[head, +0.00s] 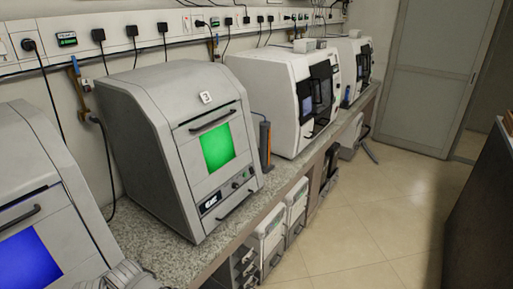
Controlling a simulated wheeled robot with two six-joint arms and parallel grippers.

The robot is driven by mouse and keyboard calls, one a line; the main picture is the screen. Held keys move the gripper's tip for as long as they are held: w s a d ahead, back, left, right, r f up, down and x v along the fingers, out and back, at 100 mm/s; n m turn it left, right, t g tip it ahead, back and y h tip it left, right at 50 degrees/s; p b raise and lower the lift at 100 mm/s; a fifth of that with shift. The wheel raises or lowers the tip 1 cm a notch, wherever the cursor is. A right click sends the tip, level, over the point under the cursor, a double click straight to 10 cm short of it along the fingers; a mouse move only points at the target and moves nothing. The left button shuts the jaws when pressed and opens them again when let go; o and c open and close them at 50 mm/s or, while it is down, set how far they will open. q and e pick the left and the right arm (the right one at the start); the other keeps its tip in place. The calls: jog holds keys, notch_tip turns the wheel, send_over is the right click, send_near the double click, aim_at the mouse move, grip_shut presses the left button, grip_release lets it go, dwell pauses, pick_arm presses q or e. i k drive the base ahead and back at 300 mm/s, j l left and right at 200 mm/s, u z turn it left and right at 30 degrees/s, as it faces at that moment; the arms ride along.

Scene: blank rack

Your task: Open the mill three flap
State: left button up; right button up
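Mill three (150,130) is a grey boxy machine on the speckled counter, with a "3" label (206,97) on its sloped top. Its front flap (193,146) has a dark bar handle (210,121) along the top and a lit green window (217,147) below. The flap looks shut, flush with the front. A small knob and buttons (240,180) and a lower bar handle (235,204) sit under it. Neither of my grippers can be made out in the head view.
A similar machine with a blue window (30,258) stands at the near left. White machines (285,95) stand farther along the counter (160,240). A ribbed grey object (118,277) lies at the bottom left. The tiled floor (365,205) is open; a dark cabinet (480,215) stands right.

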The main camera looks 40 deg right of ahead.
aim_at(226, 149)
jog(key=z, duration=1.1)
